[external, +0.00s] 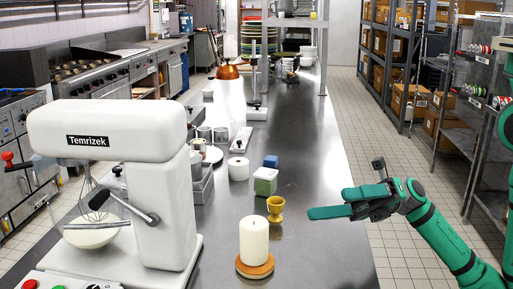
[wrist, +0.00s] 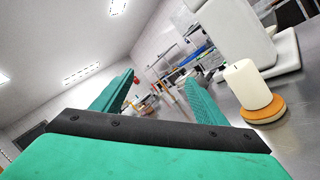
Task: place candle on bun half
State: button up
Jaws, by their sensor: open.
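The candle (external: 254,241) is a thick white cylinder. It stands upright on a round orange-brown disc, which looks like the bun half (external: 255,267), on the steel table near the front. In the wrist view the candle (wrist: 246,84) and the bun half (wrist: 264,111) show at the right, outside the jaws. My gripper (external: 327,203) is to the right of the candle and farther back, above the table's right edge. It is open, with nothing visible between its green fingers. In the wrist view the fingers (wrist: 155,92) stand well apart.
A white stand mixer (external: 165,180) is left of the candle. A yellow egg cup (external: 275,208) is just behind it, with a green-and-white block (external: 265,182), a blue block (external: 271,161) and a white roll (external: 238,168) farther back. The table's right front is clear.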

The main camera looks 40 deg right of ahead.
jog(key=w+d+f+m+t+h, duration=0.2)
jog(key=d+m+t+h, duration=0.4)
jog(key=d+m+t, duration=0.7)
jog(key=w+d+f+m+t+h, duration=0.25)
jog(key=d+m+t+h, duration=0.5)
jog(key=m, duration=0.95)
jog(key=s+d+f+m+g+h, duration=0.3)
jog(key=s+d+f+m, duration=0.2)
jog(key=d+f, duration=0.3)
jog(key=s+d+f+m+g+h, duration=0.4)
jog(key=d+f+m, duration=0.4)
jog(key=f, duration=0.2)
jog(key=shift+s+d, duration=0.35)
